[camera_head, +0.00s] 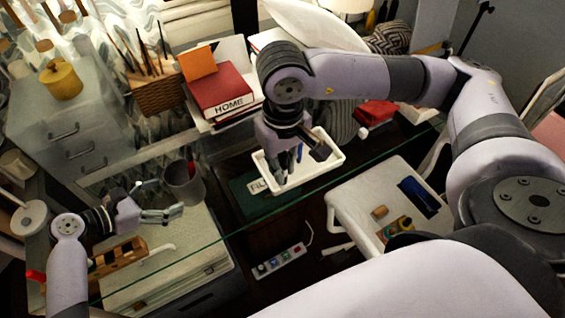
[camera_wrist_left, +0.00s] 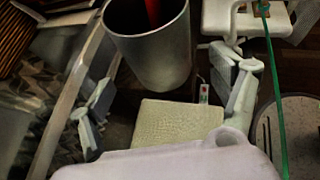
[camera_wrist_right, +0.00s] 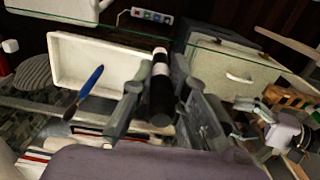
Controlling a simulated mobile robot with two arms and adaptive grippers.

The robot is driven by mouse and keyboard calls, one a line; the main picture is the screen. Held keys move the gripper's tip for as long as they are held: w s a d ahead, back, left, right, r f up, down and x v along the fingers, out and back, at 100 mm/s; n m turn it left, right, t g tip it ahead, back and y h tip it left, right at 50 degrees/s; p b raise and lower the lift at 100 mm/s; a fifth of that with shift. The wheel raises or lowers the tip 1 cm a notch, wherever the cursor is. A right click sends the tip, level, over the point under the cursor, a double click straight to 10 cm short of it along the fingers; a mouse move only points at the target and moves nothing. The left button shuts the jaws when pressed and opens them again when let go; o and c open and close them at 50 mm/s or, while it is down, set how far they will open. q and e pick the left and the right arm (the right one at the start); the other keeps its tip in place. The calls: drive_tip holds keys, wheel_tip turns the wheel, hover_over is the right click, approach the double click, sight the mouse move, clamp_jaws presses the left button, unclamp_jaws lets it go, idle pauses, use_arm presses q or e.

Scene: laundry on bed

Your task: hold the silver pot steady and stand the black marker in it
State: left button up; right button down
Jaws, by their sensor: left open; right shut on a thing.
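The silver pot (camera_head: 186,184) is a grey cup standing upright on the glass table at the left; it also shows in the left wrist view (camera_wrist_left: 152,62) with something red inside. My left gripper (camera_head: 160,202) is open, its fingers just short of the pot, and the pot lies ahead of the gap between them (camera_wrist_left: 165,100). My right gripper (camera_head: 295,160) is shut on the black marker (camera_wrist_right: 161,88), which has a white band, above the white tray. In the head view the marker is mostly hidden by the gripper.
The white tray (camera_head: 336,160) holds a blue pen (camera_wrist_right: 85,92). Red books (camera_head: 218,92) and a brush basket (camera_head: 158,94) stand behind. A wooden rack (camera_head: 116,256) is near my left gripper. Bare glass lies between pot and tray.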

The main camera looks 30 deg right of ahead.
use_arm(q)
drive_tip(key=b+x, duration=0.1)
drive_tip(key=x, duration=0.3)
drive_tip(key=shift+w+d+f, duration=0.15)
drive_tip(key=shift+w+d, duration=0.1)
drive_tip(key=shift+d, duration=0.1)
use_arm(e)
wheel_tip(320, 180, down, 2)
drive_tip(key=shift+w, duration=0.1)
use_arm(q)
drive_tip(key=shift+w+d+f, duration=0.15)
drive_tip(key=shift+d+f, duration=0.2)
drive_tip(key=shift+d, duration=0.25)
drive_tip(key=shift+c, duration=0.4)
drive_tip(key=c, duration=0.7)
drive_tip(key=shift+c, duration=0.2)
use_arm(e)
drive_tip(key=shift+s+d+r, duration=0.7)
drive_tip(key=shift+s+d, duration=0.8)
drive_tip(key=shift+s, duration=0.3)
wheel_tip(320, 180, up, 5)
drive_tip(key=m, duration=1.5)
hover_over(176, 165)
drive_tip(key=s, duration=0.4)
drive_tip(key=shift+w+d+f, duration=0.1)
drive_tip(key=shift+d+f, duration=0.05)
drive_tip(key=shift+f, duration=6.35)
